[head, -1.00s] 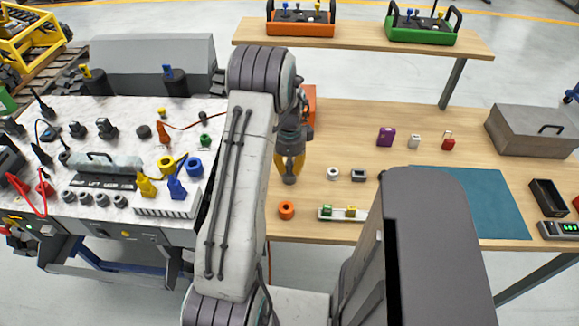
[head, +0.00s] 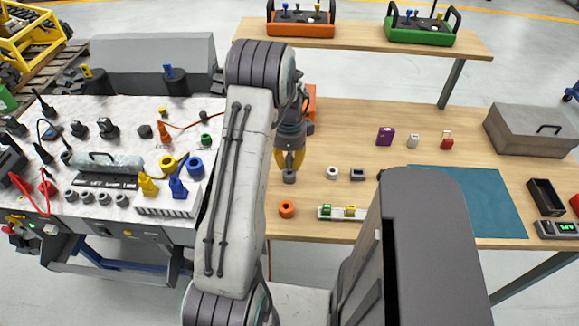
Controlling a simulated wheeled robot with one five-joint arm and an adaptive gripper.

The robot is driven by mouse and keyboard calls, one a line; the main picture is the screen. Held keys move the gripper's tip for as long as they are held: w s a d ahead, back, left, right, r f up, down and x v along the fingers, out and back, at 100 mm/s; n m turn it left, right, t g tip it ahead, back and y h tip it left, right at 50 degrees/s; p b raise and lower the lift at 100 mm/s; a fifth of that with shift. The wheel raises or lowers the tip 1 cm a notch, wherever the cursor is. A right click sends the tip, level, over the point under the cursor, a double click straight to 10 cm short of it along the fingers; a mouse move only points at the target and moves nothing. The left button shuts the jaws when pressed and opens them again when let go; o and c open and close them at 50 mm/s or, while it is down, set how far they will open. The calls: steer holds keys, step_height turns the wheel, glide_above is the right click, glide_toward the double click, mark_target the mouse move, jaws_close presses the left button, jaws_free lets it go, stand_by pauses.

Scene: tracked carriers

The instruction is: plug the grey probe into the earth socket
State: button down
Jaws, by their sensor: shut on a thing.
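My gripper (head: 289,164), with yellow fingers pointing down, is over the left part of the wooden table. It is shut on a short grey piece (head: 289,177), which I take to be the grey probe; the fingers hide its upper part. Whether it touches the table is unclear. On the white-topped carrier to the left are several sockets and plugs, among them a green ring-like fitting (head: 205,140) and a row of grey round fittings (head: 103,198). I cannot tell which one is the earth socket.
Near my gripper on the wooden table (head: 420,120) lie a white ring (head: 332,173), a dark grey block (head: 357,174), an orange ring (head: 286,208) and a white strip with coloured pieces (head: 342,213). A blue plug (head: 178,187) stands at the carrier's near right.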

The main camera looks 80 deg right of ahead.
mark_target(290, 153)
steer(key=shift+r, duration=0.1)
steer(key=shift+r+p, duration=1.05)
steer(key=shift+r, duration=0.65)
steer(key=c, duration=1.7)
jaws_free()
jaws_close()
